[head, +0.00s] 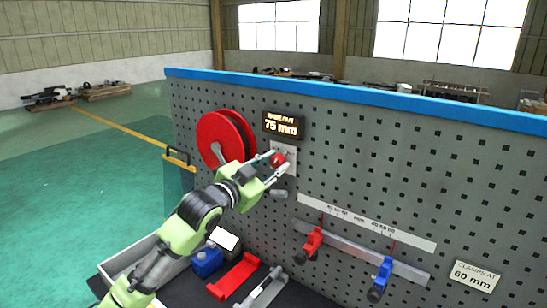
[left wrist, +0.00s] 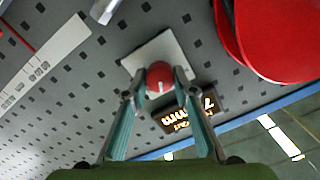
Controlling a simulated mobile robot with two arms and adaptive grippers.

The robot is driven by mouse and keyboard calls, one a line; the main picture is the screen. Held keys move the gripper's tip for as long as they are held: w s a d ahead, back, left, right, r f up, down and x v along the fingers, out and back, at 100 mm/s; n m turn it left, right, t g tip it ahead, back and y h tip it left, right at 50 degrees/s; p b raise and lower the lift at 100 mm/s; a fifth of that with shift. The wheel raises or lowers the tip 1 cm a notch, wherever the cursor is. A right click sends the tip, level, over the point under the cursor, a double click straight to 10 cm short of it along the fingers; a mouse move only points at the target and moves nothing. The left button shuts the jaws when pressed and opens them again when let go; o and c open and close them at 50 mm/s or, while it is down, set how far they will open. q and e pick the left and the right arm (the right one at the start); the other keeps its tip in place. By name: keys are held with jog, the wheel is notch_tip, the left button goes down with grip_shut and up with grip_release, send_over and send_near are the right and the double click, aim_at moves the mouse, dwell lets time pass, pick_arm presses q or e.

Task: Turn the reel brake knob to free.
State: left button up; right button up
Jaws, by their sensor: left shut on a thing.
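The red reel brake knob (left wrist: 159,80) sits on a pale square plate (left wrist: 178,53) on the pegboard; it also shows in the head view (head: 277,160). A white mark shows on the knob's face. My left gripper (left wrist: 158,82) has its two fingers closed on either side of the knob, as it also appears in the head view (head: 274,166). The red reel (head: 221,138) stands just left of the knob in the head view. A dark display (head: 284,125) above the knob reads 75 mm. My right gripper is not in view.
A red clamp (head: 312,243) and a blue clamp (head: 381,278) sit on a rail at the right. A sign (head: 474,275) reads "clamps at 60 mm". Below lie a blue block (head: 206,263) and a red bracket (head: 233,278). The pegboard has a blue top edge (head: 350,93).

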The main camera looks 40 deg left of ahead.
pick_arm(q)
jog(key=n+p, duration=0.4)
jog(key=shift+r+n, duration=0.15)
jog(key=shift+n, duration=0.15)
jog(key=n+p, duration=0.1)
jog(key=n, duration=0.1)
jog(key=shift+a+n+p, duration=0.1)
jog(key=shift+n+p, duration=0.2)
jog(key=shift+p, duration=0.1)
jog(key=n, duration=0.2)
jog(key=shift+n+h+p, duration=0.3)
jog(key=shift+p, duration=0.05)
jog(key=n, duration=0.3)
jog(key=shift+f+n, duration=0.2)
jog(key=shift+n, duration=0.2)
jog(key=o, duration=1.1)
jog(key=shift+s, duration=0.1)
jog(key=s, duration=0.7)
jog(key=s+d, duration=0.1)
jog(key=s, duration=0.3)
jog(key=shift+s+d+r, duration=0.1)
jog(key=shift+s+r, duration=0.2)
jog(key=shift+s, duration=0.05)
